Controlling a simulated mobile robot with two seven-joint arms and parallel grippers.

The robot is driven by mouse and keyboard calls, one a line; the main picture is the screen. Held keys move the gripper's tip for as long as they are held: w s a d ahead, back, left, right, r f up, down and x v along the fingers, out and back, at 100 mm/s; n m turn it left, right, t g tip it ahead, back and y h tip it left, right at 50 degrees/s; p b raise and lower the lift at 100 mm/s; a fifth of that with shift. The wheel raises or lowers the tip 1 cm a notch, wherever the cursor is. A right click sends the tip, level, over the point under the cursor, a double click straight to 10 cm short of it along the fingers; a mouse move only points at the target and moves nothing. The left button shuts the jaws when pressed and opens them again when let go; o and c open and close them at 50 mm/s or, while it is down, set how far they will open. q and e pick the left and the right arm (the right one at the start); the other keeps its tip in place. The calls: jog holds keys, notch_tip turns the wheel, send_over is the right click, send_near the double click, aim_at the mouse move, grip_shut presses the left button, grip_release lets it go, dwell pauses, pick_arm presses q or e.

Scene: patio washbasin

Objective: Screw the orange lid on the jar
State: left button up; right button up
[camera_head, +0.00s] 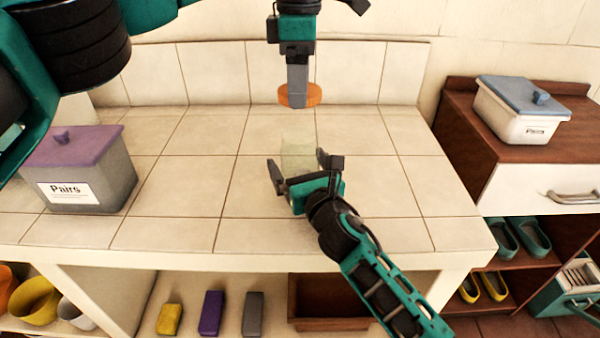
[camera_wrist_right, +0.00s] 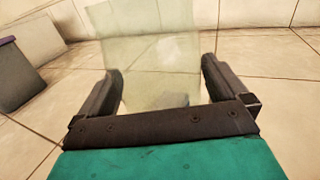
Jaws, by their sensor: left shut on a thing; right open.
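The jar (camera_head: 298,155) is pale, see-through glass and stands upright on the tiled counter. My right gripper (camera_head: 305,168) is open, with its fingers on either side of the jar; in the right wrist view the jar (camera_wrist_right: 152,65) shows between the two fingers (camera_wrist_right: 160,90). I cannot tell whether they touch it. The orange lid (camera_head: 312,95) is held above and behind the jar in the head view, by my left gripper (camera_head: 298,84), which points down and is shut on it. The lid is apart from the jar. The lid does not show in the right wrist view.
A grey box with a purple lid marked "Pairs" (camera_head: 80,175) stands at the counter's left. A white box with a blue lid (camera_head: 515,115) stands on the brown cabinet at right. The tiled counter (camera_head: 190,180) is otherwise clear. Blocks and pots sit on the shelf below.

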jog(key=shift+w+a, duration=0.1)
jog(key=shift+w, duration=0.15)
jog(key=c, duration=1.4)
pick_arm(q)
jog(key=shift+f, duration=2.5)
